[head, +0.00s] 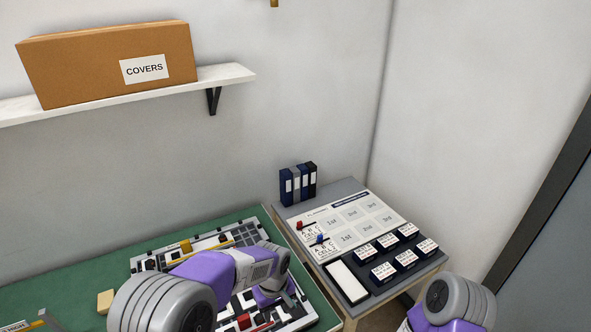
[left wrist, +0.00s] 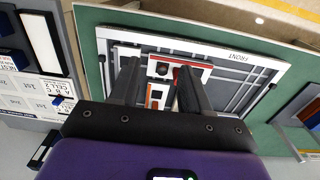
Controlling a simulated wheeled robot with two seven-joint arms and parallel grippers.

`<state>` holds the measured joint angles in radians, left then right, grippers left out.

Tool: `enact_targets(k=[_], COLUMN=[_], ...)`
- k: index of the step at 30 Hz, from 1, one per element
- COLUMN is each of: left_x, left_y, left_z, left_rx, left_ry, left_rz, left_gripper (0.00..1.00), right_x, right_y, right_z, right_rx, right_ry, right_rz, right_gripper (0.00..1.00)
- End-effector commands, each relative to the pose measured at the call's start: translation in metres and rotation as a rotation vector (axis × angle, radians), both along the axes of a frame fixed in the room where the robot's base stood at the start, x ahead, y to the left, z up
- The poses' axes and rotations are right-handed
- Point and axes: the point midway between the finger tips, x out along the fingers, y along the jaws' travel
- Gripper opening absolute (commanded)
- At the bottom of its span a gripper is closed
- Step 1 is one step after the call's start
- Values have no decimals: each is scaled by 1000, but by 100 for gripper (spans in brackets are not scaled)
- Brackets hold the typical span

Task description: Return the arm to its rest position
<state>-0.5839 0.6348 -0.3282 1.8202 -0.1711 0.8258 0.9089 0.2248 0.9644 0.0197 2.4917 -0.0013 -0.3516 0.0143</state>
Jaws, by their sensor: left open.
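My left arm (head: 205,270), purple and grey, reaches in over the green table in the head view. Its gripper (head: 276,292) is partly hidden behind the forearm, above a panel of black, white and grey parts (head: 240,232). In the left wrist view the two dark fingers (left wrist: 158,75) stand apart with nothing held between them. Below them is a grey-railed frame marked FRONT (left wrist: 238,57), with a white block and a red part (left wrist: 177,71).
The green table (head: 40,292) has a small tan block (head: 105,300). To the right, a grey side table holds a board with marked places (head: 350,220), several labelled dark boxes (head: 383,271), a white-topped tray (head: 347,281) and binders (head: 298,184). A COVERS carton (head: 85,75) sits on a shelf.

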Motion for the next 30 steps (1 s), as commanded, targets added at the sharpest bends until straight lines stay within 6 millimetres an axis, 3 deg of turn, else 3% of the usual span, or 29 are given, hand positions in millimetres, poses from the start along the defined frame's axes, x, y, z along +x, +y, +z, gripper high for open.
enact_targets(k=[1,11,14,18,21,25,30], left_x=[-5,-36,-58,-104,-136,-165,-178], left_y=[6,26,34,43,46,46,46], left_z=[-24,-138,-186,-256,-291,-314,-321], left_rx=[-8,-116,-168,-251,-298,-328,-337], left_ry=[18,38,38,17,-14,-57,-88], left_rz=[-9,-111,-144,-188,-212,-229,-242], left_gripper=[47,47,47,47,47,47,47], right_x=[0,1,1,1,1,1,1], right_y=[0,0,0,0,0,0,0], right_z=[-7,-34,-47,-70,-84,-95,-99], right_rx=[0,0,0,0,0,0,0], right_ry=[-1,-2,-1,-1,-2,-1,-1], right_rz=[0,-1,0,0,-1,0,0], right_gripper=[43,43,43,43,43,43,43])
